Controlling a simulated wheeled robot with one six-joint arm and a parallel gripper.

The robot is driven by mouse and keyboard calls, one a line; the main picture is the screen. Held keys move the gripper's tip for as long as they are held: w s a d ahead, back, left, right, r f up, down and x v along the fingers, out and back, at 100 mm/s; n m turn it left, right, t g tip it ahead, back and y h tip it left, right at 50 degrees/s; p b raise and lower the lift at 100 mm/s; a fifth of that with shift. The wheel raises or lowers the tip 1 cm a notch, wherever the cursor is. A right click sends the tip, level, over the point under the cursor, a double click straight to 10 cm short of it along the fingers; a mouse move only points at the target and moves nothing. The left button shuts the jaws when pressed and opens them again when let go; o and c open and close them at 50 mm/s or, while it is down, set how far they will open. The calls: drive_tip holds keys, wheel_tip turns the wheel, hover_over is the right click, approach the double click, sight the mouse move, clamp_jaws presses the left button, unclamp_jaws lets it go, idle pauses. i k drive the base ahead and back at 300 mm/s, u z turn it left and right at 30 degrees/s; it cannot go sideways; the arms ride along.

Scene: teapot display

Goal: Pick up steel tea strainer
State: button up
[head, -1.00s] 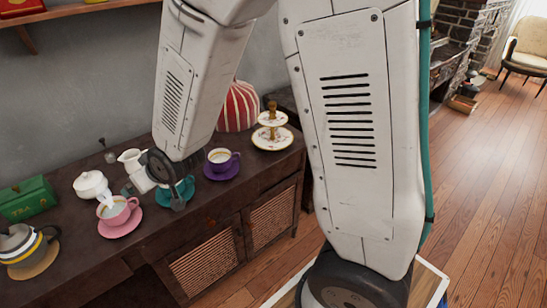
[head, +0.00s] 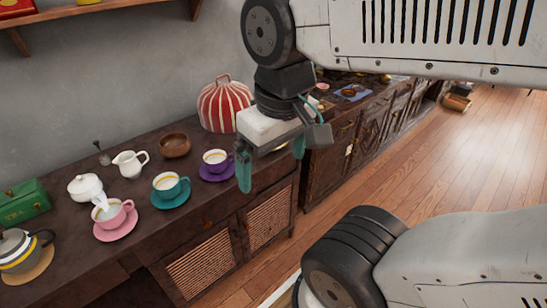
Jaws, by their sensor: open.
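A small dark metallic item with a thin upright handle (head: 102,153) stands at the back of the sideboard, left of the white jug; it may be the steel tea strainer, but it is too small to be sure. My gripper (head: 271,160) is open, with its teal fingers spread and nothing visible between them. It hangs above the right end of the sideboard, in front of the red-striped tea cosy and far to the right of the metallic item.
The dark sideboard (head: 60,258) carries a wooden bowl (head: 174,146), white jug (head: 130,164), white sugar pot (head: 84,187), pink cup (head: 114,212), teal cup (head: 168,185), purple cup (head: 216,161), green tea tin (head: 24,201), striped teapot (head: 20,250) and tea cosy (head: 222,104).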

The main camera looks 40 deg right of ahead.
sight(105, 159)
drive_tip(key=z, duration=0.15)
drive_tip(key=k, duration=0.35)
drive_tip(key=u, duration=0.9)
drive_tip(key=i, duration=1.7)
drive_tip(key=z, duration=0.8)
